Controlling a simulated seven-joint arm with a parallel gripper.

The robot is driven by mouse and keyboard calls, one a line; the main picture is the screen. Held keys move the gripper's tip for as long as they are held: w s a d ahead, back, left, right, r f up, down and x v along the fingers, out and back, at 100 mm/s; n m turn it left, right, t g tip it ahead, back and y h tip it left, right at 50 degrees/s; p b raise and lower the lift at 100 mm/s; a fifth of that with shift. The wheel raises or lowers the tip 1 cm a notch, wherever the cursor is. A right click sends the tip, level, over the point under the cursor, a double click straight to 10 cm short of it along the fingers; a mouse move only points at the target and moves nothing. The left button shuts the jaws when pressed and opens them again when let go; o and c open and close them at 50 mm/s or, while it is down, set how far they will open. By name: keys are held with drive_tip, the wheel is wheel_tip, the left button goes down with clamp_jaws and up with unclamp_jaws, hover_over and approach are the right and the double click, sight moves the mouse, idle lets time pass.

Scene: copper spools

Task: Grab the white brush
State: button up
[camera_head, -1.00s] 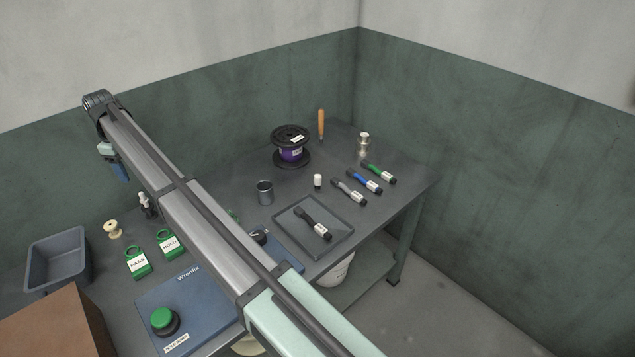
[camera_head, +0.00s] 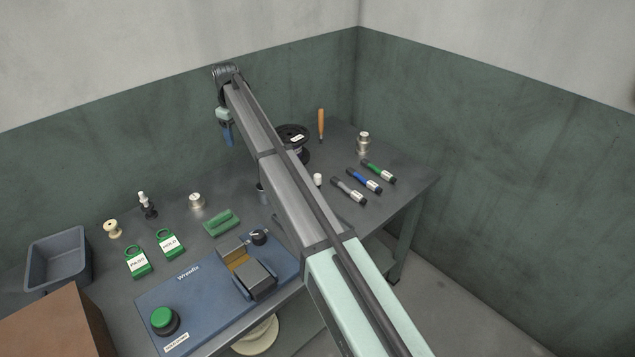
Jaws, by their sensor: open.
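Three slim pen-like tools lie side by side at the right of the table. The one with the pale grey-white body (camera_head: 349,191) is nearest the front and is the likeliest white brush. The other two are a blue one (camera_head: 364,180) and a green one (camera_head: 378,171). They all have dark ends and white labels. My gripper (camera_head: 229,137) hangs at the far end of my arm, near the back wall, pointing down. It is open, empty and well left of the pale brush, apart from it.
A black spool (camera_head: 293,137), orange-handled tool (camera_head: 321,125) and metal weight (camera_head: 363,142) stand at the back. A white-topped bottle (camera_head: 317,180) stands close left of the pale brush.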

drive_tip(key=w+d+f+m, duration=0.1)
drive_tip(key=w+d+m, duration=0.2)
drive_tip(key=d, duration=1.5)
drive_tip(key=m, duration=2.2)
hover_over(318, 175)
drive_tip(key=f, duration=0.2)
wheel_tip(318, 175, down, 13)
drive_tip(key=shift+f, duration=0.2)
clamp_jaws()
drive_tip(key=shift+r, duration=0.15)
